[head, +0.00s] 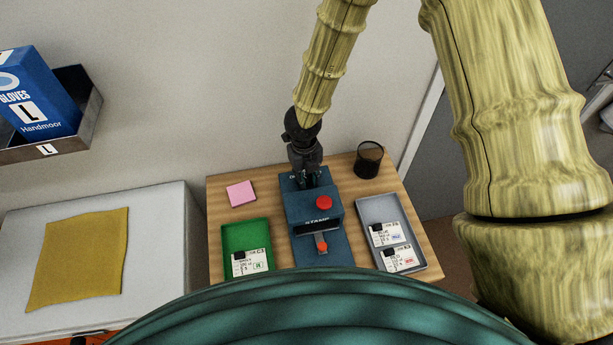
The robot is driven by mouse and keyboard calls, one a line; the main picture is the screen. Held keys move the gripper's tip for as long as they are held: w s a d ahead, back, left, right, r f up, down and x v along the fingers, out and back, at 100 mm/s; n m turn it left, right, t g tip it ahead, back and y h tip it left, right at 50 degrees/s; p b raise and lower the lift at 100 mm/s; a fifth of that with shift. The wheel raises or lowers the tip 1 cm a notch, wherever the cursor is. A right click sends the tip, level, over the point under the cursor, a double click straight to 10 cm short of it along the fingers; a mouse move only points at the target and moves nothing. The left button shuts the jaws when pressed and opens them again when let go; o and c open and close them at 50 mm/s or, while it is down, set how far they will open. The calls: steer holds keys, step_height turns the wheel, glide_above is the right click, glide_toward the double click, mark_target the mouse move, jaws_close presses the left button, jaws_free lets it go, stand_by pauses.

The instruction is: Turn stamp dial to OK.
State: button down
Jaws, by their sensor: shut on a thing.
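The blue stamp machine (302,214) stands in the middle of the small wooden table, with a red button (324,202) on top and a small red-tipped lever or part (321,244) at its front. My gripper (309,181) points down onto the back part of the machine's top. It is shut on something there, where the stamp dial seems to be. The dial itself is hidden by the fingers, and I cannot read its setting.
A green tray (233,236) with a card is left of the machine. A grey tray (370,206) with two cards is right. A black mesh cup (369,160) stands behind right, a pink note pad (241,194) behind left. A yellow cloth (78,258) lies on the white surface.

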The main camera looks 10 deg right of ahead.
mark_target(306, 179)
steer(key=c, duration=1.2)
jaws_free()
steer(key=shift+r, duration=0.1)
step_height(306, 179, up, 12)
steer(key=shift+a, duration=0.15)
steer(key=shift+s, duration=0.15)
